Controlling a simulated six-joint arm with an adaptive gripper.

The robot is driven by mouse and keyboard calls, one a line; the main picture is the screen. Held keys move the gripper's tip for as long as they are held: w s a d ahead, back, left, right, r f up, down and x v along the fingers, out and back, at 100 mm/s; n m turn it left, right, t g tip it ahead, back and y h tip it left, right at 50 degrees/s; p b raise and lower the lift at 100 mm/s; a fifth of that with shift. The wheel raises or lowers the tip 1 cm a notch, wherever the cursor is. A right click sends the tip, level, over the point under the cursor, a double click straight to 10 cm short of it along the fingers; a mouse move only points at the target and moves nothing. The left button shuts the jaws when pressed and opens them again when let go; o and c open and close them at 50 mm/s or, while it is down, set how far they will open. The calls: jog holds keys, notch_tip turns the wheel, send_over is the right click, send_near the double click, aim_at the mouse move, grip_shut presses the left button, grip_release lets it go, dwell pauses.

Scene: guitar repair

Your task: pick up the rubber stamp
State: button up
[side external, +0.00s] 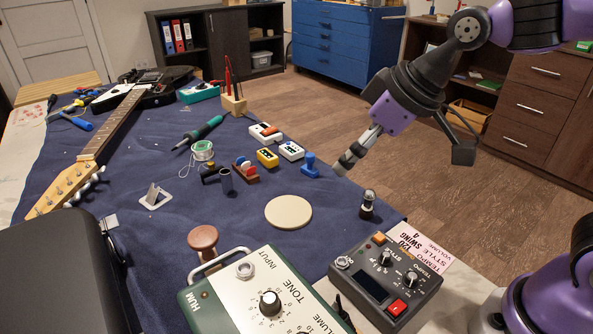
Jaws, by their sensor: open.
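A small blue object with an upright knob handle on a flat base, which looks like the rubber stamp (310,166), stands upright on the dark blue cloth (270,185) near its right edge. My gripper (346,161) reaches down from the upper right, with its fingertips just right of the stamp in the picture. It is open, and no object shows between its fingers. A gap shows between the fingertips and the stamp; their exact height above the cloth is hard to tell.
Small boxes (267,157) stand left of the stamp. A round beige disc (288,212) lies in front, with a dark tube-like item (368,203) to its right. A brown knobbed item (203,241), pedals (386,280) and a guitar (110,125) also occupy the table.

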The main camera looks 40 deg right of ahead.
jog(key=w+a+f+n+y, duration=0.25)
jog(key=w+a, duration=0.25)
jog(key=a, duration=0.4)
jog(key=n+g, duration=0.1)
jog(key=n, duration=0.2)
send_near(205, 235)
jog(key=x, duration=0.4)
jog(key=shift+w+f, duration=0.1)
jog(key=shift+f, duration=0.25)
jog(key=x, duration=0.5)
jog(key=shift+w+a+f, duration=0.2)
jog(key=shift+a, duration=0.15)
jog(key=c, duration=1.2)
